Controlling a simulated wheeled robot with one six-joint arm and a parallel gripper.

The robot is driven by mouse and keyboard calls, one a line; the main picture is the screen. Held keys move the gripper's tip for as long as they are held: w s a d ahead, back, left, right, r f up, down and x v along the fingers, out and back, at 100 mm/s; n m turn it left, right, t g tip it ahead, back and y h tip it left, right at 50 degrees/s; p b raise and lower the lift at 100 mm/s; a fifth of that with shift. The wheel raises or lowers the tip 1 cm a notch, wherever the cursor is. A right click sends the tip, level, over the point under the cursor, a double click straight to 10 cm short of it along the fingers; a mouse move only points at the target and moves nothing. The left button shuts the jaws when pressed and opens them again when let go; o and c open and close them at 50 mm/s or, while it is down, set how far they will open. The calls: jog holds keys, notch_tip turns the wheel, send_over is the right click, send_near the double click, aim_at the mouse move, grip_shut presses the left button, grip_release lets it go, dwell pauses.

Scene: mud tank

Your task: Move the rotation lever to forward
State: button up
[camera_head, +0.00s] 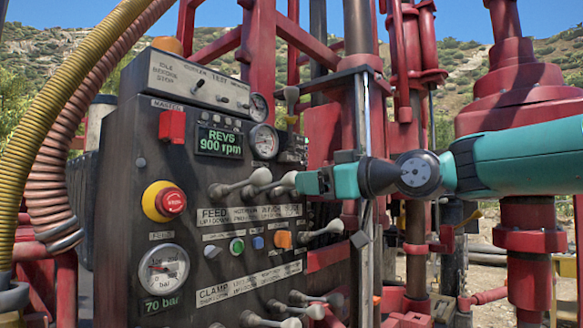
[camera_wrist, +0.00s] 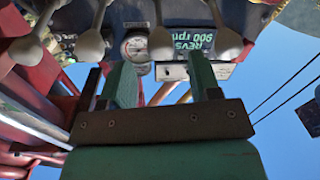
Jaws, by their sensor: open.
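The rotation lever (camera_head: 262,177) is a pale grey knobbed handle, second from the left in the upper row of the control panel. Small, partly legible labels sit below that row. In the upside-down wrist view, the lever that seems to be the same one (camera_wrist: 160,42) hangs at top centre, in line with the gap between my fingers. My gripper (camera_head: 300,184) comes in from the right, close to the upper-row knobs. In the wrist view its two green fingers (camera_wrist: 162,72) are apart with nothing held between them. Its fingertips partly overlap the levers in the head view, so contact is unclear.
Close neighbours are the feed lever (camera_head: 228,188) and another lever knob (camera_head: 286,180). A further lever (camera_head: 330,228) sticks out at right. A lower row of levers (camera_head: 290,308), a red emergency stop (camera_head: 171,202) and hoses (camera_head: 60,130) surround them. Red rig pipes (camera_head: 415,120) stand behind.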

aim_at(291, 181)
jog(key=p+x, duration=0.2)
jog(key=x, duration=0.2)
jog(key=shift+w+a+r, duration=0.15)
jog(key=shift+a, duration=0.2)
jog(key=shift+w+a, duration=0.4)
jog(key=shift+a, duration=0.05)
jog(key=shift+f, duration=0.2)
